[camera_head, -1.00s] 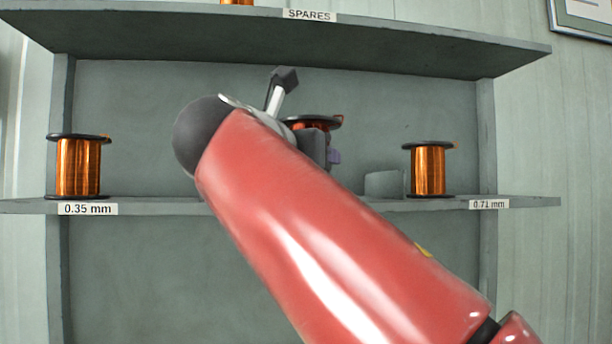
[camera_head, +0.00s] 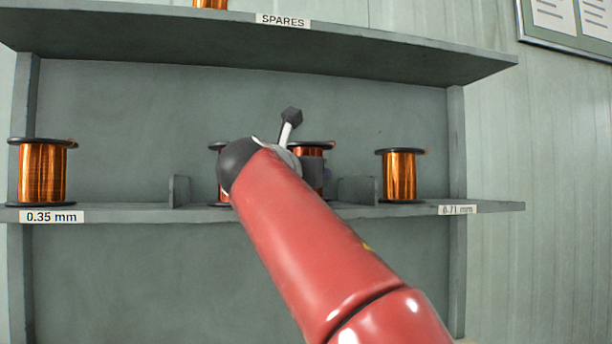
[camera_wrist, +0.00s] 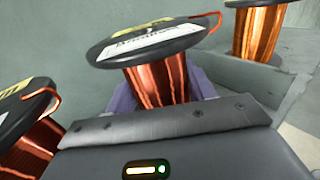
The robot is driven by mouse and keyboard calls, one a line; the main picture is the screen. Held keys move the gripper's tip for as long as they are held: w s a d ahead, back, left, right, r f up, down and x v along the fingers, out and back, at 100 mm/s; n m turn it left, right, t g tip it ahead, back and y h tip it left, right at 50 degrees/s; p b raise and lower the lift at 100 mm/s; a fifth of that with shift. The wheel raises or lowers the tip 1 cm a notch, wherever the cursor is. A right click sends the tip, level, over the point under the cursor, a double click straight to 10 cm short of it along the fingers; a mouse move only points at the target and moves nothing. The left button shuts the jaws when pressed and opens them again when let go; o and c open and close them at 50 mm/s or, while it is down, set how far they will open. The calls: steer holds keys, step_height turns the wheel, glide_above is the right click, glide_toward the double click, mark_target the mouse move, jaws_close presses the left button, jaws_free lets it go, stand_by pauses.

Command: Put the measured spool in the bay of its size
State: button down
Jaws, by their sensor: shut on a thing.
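My gripper (camera_wrist: 162,92) is shut on a copper-wound spool (camera_wrist: 158,80) with a black top flange and a paper label, upright or nearly so. In the head view this spool (camera_head: 313,150) shows just right of my wrist, over the middle bay; my arm hides its foot, so I cannot tell whether it touches the shelf. Another copper spool (camera_head: 216,190) stands left of it, mostly behind my wrist. A spool (camera_head: 43,174) stands in the bay labelled 0.35 mm, and one (camera_head: 400,176) in the bay labelled 0.71 mm. My arm hides any middle label.
Low dividers stand left (camera_head: 180,191) and right (camera_head: 358,190) of the middle bay on the shelf (camera_head: 120,213). The right divider is close to the held spool. An upper shelf (camera_head: 150,38) labelled SPARES overhangs, with a spool (camera_head: 210,4) on it.

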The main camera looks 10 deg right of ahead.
steer(key=shift+f, duration=0.15)
steer(key=c, duration=0.5)
jaws_free()
steer(key=shift+f, duration=0.1)
steer(key=b+v, duration=0.1)
steer(key=v, duration=1.1)
